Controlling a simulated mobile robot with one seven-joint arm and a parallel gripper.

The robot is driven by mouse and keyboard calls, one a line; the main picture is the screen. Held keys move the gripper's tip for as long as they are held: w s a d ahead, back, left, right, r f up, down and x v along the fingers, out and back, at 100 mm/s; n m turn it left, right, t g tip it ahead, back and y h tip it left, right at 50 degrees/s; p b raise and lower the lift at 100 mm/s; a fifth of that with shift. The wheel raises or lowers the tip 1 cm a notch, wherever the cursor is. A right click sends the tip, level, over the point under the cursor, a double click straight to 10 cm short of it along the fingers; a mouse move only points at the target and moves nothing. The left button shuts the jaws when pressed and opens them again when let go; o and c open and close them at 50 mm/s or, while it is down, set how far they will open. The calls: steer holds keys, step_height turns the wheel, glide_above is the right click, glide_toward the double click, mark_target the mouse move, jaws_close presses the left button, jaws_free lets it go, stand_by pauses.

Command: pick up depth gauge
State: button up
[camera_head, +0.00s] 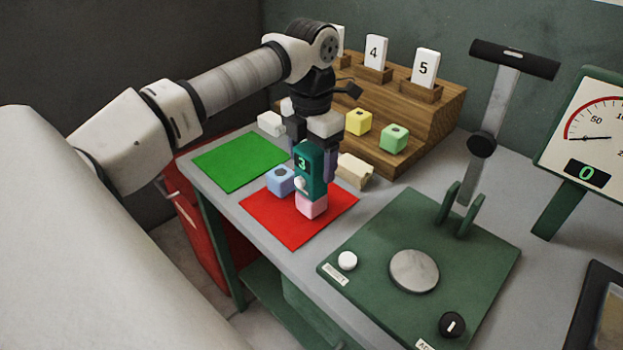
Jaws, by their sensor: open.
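The depth gauge (313,178) appears to be the upright teal device with a green 3 on its dark display and a white knob. It stands over the red mat (283,232), at or on a pink foam cube (312,207); I cannot tell whether they touch. My gripper (311,152) points down at the gauge's upper part. The other finger is mostly hidden behind the gauge, and contact cannot be made out.
A blue cube (281,180) sits close left of the gauge, and a cream block (352,171) lies to the right. A wooden stepped rack (436,112) holds yellow and green cubes behind. A green press (462,258) stands front right. The green mat (240,161) is bare.

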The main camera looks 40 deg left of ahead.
steer(key=shift+f, duration=0.1)
steer(key=c, duration=1.2)
